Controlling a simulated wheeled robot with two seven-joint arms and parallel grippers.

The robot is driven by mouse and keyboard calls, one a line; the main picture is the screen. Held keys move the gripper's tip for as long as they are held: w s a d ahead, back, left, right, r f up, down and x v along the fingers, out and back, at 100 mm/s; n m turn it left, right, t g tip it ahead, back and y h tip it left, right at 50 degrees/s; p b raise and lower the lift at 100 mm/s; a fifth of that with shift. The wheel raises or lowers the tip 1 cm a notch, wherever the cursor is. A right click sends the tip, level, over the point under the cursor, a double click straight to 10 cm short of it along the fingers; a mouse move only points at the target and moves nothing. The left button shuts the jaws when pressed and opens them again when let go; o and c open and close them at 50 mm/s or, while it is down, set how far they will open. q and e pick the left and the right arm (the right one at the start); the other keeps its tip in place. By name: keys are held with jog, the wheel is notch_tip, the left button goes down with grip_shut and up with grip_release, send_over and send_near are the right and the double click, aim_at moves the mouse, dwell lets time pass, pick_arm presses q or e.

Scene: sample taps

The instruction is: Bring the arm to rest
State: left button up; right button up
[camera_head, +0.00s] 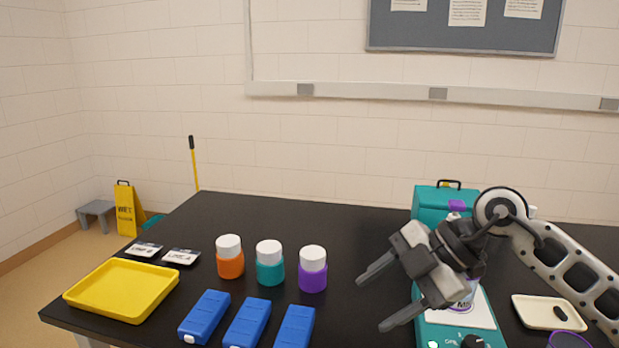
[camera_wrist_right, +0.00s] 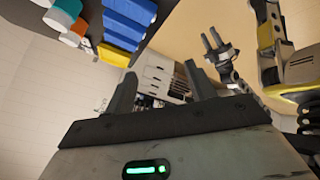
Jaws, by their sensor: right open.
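My right gripper (camera_head: 371,303) is open and empty above the right part of the black table (camera_head: 345,215). Its arm comes in from the right, and its fingers point left and down. In the right wrist view its two fingers (camera_wrist_right: 160,84) stand wide apart with nothing between them. It partly hides a teal device (camera_head: 430,333) with a pale top plate and a labelled container (camera_head: 463,304) there. My left gripper (camera_wrist_right: 211,40) shows small in the right wrist view, its two fingers apart and empty. It is not in the head view.
Orange (camera_head: 230,264), teal (camera_head: 270,270) and purple (camera_head: 313,277) white-capped bottles stand mid-table, behind three blue blocks (camera_head: 248,322). A yellow tray (camera_head: 123,290) and two labelled cards (camera_head: 181,257) are left. A teal case (camera_head: 428,203) and cream tray (camera_head: 540,312) are right. The table's back middle is clear.

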jog(key=s+a+r+n+y, duration=0.25)
jog(key=a+r+y, duration=0.25)
jog(key=a+y, duration=0.35)
notch_tip(320, 180, up, 5)
jog(key=m+t+y, duration=0.3)
jog(key=m+t, duration=0.3)
jog(key=t, duration=0.2)
jog(key=w+d+f+m+t+h, duration=0.2)
jog(key=d+f+m+t+h, duration=0.1)
jog(key=d+m+t+h, duration=0.4)
jog(key=w+d+f+m+t+h, duration=0.2)
jog(key=d+f+m+t+h, duration=0.15)
jog(key=m+h, duration=0.5)
jog(key=s+d+f+m+g+h, duration=0.4)
jog(key=d+f+h, duration=0.15)
jog(key=f, duration=0.55)
jog(key=s+d+f+n+g+y, duration=0.1)
jog(key=s+f+g, duration=0.5)
jog(key=s+f, duration=0.3)
jog(key=s+f+g, duration=0.6)
jog(key=s, duration=0.5)
jog(key=w+a+f+t+y, duration=0.2)
jog(key=w+a+f+t, duration=0.2)
jog(key=f, duration=0.4)
jog(key=w+t, duration=0.1)
jog(key=t, duration=0.1)
jog(key=shift+w+a+f+n+t+y, duration=0.15)
jog(key=shift+a+n+t+y, duration=0.2)
jog(key=shift+a+n, duration=0.05)
